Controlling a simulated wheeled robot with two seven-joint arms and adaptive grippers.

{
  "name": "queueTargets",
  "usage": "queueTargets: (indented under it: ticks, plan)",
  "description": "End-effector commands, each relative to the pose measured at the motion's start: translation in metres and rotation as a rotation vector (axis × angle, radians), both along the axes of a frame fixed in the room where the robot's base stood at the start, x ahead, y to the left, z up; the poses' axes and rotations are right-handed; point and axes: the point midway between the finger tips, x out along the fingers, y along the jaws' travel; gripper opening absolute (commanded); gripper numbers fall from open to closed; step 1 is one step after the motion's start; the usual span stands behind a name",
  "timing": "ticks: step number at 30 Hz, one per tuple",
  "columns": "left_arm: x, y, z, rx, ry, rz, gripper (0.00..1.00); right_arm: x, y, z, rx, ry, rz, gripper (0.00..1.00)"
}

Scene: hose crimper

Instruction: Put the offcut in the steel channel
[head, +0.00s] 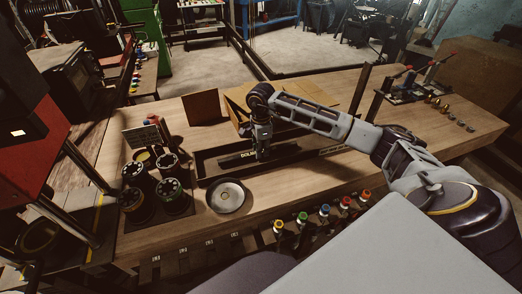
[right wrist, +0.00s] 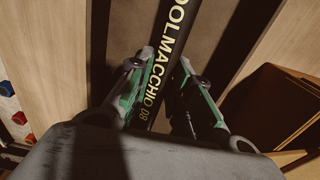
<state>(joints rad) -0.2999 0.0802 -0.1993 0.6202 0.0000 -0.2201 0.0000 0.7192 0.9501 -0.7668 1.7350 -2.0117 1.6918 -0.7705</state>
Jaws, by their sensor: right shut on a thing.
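The offcut is a black hose piece (head: 235,159) with pale lettering, and its printed side shows large in the right wrist view (right wrist: 168,50). The steel channel (head: 212,179) is a long, dark, open trough lying across the bench. My right gripper (head: 263,154) points down over the channel and is shut on the offcut near its middle. The gripper also shows in the right wrist view (right wrist: 165,85), with a finger on each side of the hose. The offcut lies lengthwise along the channel, within its outline. I cannot tell whether it touches the floor. My left gripper is out of view.
A round metal dish (head: 226,196) stands in front of the channel. Several black cylinders (head: 168,187) stand to its left. A wooden box (head: 240,100) is behind the channel. Coloured knobs (head: 302,217) line the bench's front edge.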

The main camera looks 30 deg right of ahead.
Motion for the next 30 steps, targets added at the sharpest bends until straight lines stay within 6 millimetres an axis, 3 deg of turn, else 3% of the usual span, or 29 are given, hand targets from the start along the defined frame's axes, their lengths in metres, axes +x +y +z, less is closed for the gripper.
queueTargets:
  ticks: [17, 18, 22, 30]
  plan:
    - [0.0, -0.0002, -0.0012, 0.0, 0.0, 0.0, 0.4, -0.0001, 0.0, -0.0125, 0.0, 0.0, 0.0, 0.0]
    - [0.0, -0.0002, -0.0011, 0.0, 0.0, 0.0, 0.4, -0.0004, 0.0001, -0.0128, 0.0, 0.0, 0.0, 0.23]
    - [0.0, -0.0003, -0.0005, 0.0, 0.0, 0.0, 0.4, -0.0003, 0.0001, -0.0122, 0.0, 0.0, 0.0, 0.4]
    - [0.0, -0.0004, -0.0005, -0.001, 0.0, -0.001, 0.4, -0.0003, 0.0001, -0.012, 0.0, 0.0, 0.0, 0.42]
